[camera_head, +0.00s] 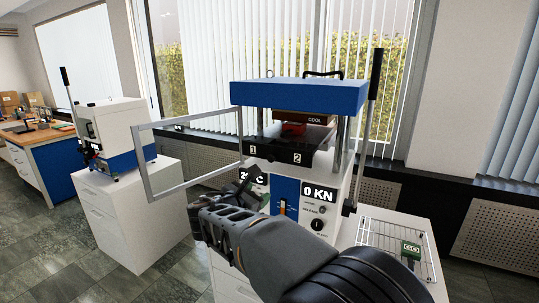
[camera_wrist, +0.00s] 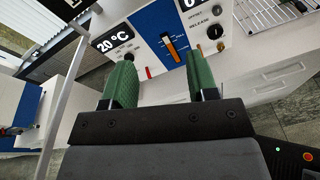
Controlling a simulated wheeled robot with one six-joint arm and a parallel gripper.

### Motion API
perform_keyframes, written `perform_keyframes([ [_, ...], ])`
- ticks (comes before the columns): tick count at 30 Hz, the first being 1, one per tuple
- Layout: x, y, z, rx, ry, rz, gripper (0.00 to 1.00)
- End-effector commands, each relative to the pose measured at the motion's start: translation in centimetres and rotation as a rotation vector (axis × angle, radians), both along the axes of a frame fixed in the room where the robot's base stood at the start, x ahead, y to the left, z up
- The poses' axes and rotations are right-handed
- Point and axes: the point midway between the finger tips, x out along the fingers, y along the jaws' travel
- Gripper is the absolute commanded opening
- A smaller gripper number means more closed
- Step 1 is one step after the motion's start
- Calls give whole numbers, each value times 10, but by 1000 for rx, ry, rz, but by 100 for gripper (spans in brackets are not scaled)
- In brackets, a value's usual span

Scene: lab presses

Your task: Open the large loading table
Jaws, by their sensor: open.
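The large press (camera_head: 300,94) stands in the middle of the head view, with a blue top. Its dark loading table (camera_head: 275,154), marked 1 and 2 on the front edge, sits inside below the upper plate marked COOL. The grey-framed guard door (camera_head: 148,165) is swung out to the left. My gripper (camera_head: 250,190) is in front of the press's control panel, below the loading table and apart from it. In the wrist view its green-padded fingers (camera_wrist: 160,75) are spread, with nothing between them. The loading table is not clearly seen in the wrist view.
The control panel (camera_wrist: 170,35) has displays, a slider and knobs close ahead of my fingers. A wire rack (camera_head: 398,245) lies to the right of the press. A smaller press (camera_head: 112,128) stands on a white cabinet (camera_head: 130,205) at left. Open floor (camera_head: 45,240) lies at far left.

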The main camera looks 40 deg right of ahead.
Motion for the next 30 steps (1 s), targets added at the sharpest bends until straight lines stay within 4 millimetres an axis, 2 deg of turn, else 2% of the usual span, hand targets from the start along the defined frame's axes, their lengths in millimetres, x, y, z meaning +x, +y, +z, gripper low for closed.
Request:
perform_keyframes([
  [3,20,1,24,-170,79,54,54],
  [9,38,-4,41,-301,137,86,54],
  [24,80,-83,43,-307,141,89,54],
  [30,92,-105,42,-307,139,90,54],
])
